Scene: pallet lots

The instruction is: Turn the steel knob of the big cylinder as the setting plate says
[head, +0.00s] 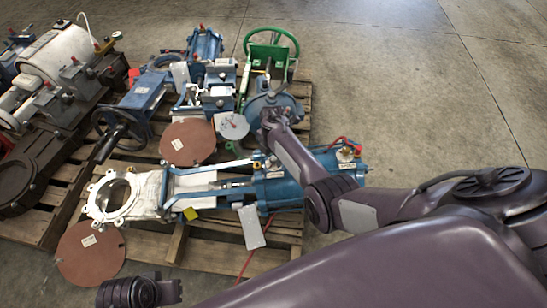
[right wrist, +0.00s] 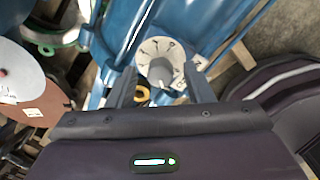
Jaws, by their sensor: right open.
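In the right wrist view, a round grey-steel knob (right wrist: 159,72) sits on a pale round plate (right wrist: 154,48) with dark marks, against blue machinery. The open fingers of my right gripper (right wrist: 160,88) lie to its left and right, with gaps visible; I cannot tell their depth relative to it. In the head view my right gripper (head: 270,117) is over the blue parts near the green handwheel; its wrist hides its fingers and the knob. A large blue cylinder (head: 292,186) lies in front. A dark part, likely my left gripper (head: 160,291), is at bottom left, jaws unclear.
A white dial with a red mark (head: 232,126) stands beside a brown disc (head: 188,142). A green handwheel (head: 272,42) rises behind my right wrist. A blank-looking white tag (head: 251,228) hangs by the cylinder. Wooden pallets (head: 205,246) carry the machinery; concrete floor (head: 400,70) is clear at right.

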